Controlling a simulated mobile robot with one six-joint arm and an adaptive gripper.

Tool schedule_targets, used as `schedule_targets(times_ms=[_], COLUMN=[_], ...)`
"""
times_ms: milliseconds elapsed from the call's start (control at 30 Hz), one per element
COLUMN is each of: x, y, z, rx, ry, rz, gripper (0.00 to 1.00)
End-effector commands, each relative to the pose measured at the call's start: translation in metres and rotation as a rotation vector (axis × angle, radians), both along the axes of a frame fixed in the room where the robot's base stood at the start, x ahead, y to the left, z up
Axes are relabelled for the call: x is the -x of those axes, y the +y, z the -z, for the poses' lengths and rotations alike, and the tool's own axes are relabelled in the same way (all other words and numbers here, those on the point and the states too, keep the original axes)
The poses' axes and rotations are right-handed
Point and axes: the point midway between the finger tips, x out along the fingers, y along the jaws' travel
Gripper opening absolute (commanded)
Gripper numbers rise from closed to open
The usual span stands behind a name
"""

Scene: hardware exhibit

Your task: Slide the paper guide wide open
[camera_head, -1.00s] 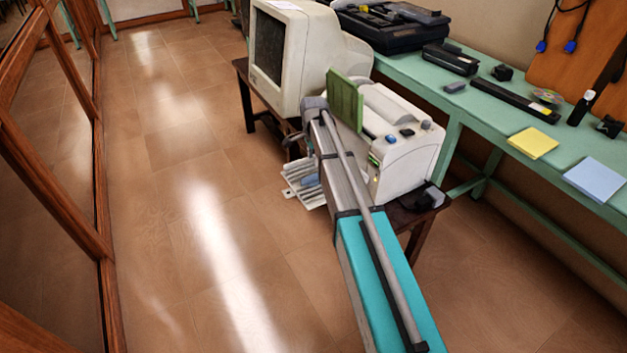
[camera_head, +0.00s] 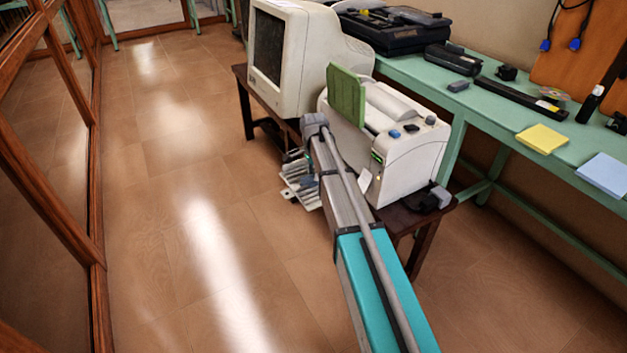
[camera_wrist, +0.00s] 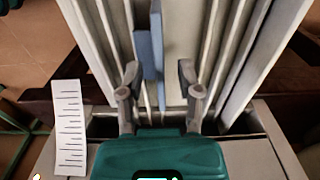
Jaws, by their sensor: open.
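The blue paper guide (camera_wrist: 149,52) stands upright among the pale ribs of the tray (camera_wrist: 88,30) in the wrist view. My gripper (camera_wrist: 158,74) is open, with its two grey fingers over the tray. The guide lies between the fingers in the picture, closer to the left one; I cannot tell whether they touch. In the head view the pale printer (camera_head: 412,160) sits on a small dark table, with its slatted tray (camera_head: 303,188) at the front. My arm hides part of the printer front, and the guide is not clear there.
A white strip with scale marks (camera_wrist: 69,128) is left of my gripper. A beige monitor (camera_head: 290,62) stands beside the printer, behind my arm. A green panel (camera_head: 345,95) rises from the printer. A green bench (camera_head: 490,105) runs along the right. Open floor lies left.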

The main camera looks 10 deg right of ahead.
Motion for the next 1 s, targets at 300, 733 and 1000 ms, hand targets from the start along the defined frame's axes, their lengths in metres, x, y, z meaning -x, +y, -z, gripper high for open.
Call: schedule_targets(times_ms=[300,733,1000], x=[0.0,0.0,0.0], y=[0.0,0.0,0.0], z=[0.0111,0.0108,0.0109], rx=[0.0,0.0,0.0], ry=[0.0,0.0,0.0], rz=[0.0,0.0,0.0], gripper=[0.46,0.23,0.0])
